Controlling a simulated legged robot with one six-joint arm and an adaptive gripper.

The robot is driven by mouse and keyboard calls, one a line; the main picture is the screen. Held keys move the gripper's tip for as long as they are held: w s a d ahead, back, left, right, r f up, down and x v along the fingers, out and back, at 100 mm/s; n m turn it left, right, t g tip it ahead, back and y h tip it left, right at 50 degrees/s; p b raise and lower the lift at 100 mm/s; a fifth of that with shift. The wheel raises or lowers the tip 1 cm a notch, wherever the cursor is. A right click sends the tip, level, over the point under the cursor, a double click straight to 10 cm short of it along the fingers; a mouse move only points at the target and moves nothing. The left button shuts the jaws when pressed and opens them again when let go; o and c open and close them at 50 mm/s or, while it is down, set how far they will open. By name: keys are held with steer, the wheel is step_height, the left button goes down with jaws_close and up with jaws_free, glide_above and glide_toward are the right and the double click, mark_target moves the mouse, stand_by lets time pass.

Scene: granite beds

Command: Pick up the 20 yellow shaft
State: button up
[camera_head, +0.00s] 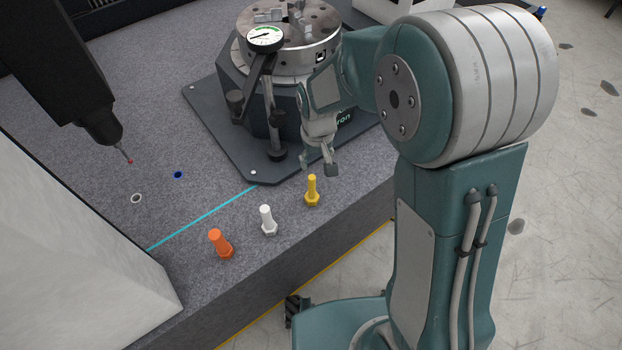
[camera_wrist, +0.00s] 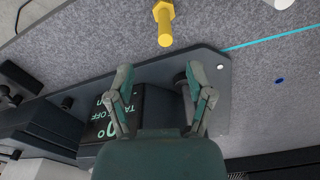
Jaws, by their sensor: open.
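The yellow shaft (camera_head: 312,190) stands upright on the granite bed, at the right end of a row with a white and an orange shaft. In the wrist view the yellow shaft (camera_wrist: 164,24) is at the top, ahead of the fingertips. My gripper (camera_head: 320,168) is open and empty, above and just behind the yellow shaft, near the edge of the dark base plate. Its two spread fingers (camera_wrist: 162,84) show in the wrist view with nothing between them. Any number on the shaft is too small to read.
The white shaft (camera_head: 268,220) and orange shaft (camera_head: 221,243) stand to the left. A chuck fixture (camera_head: 290,45) with a dial gauge (camera_head: 265,39) rises close behind my gripper. A dark probe (camera_head: 105,130) hangs at left. Bare granite surrounds the yellow shaft; the bed's front edge is near.

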mark_target(312, 186)
steer(key=shift+w+a+f, duration=0.3)
steer(key=shift+f, duration=0.3)
steer(key=shift+w+a+f, duration=0.25)
steer(key=shift+w+f, duration=0.05)
steer(key=shift+f, duration=0.3)
steer(key=f, duration=0.4)
steer(key=shift+d+f, duration=0.25)
steer(key=shift+f, duration=0.1)
steer(key=shift+a+f, duration=0.2)
steer(key=shift+f, duration=2.9)
jaws_close()
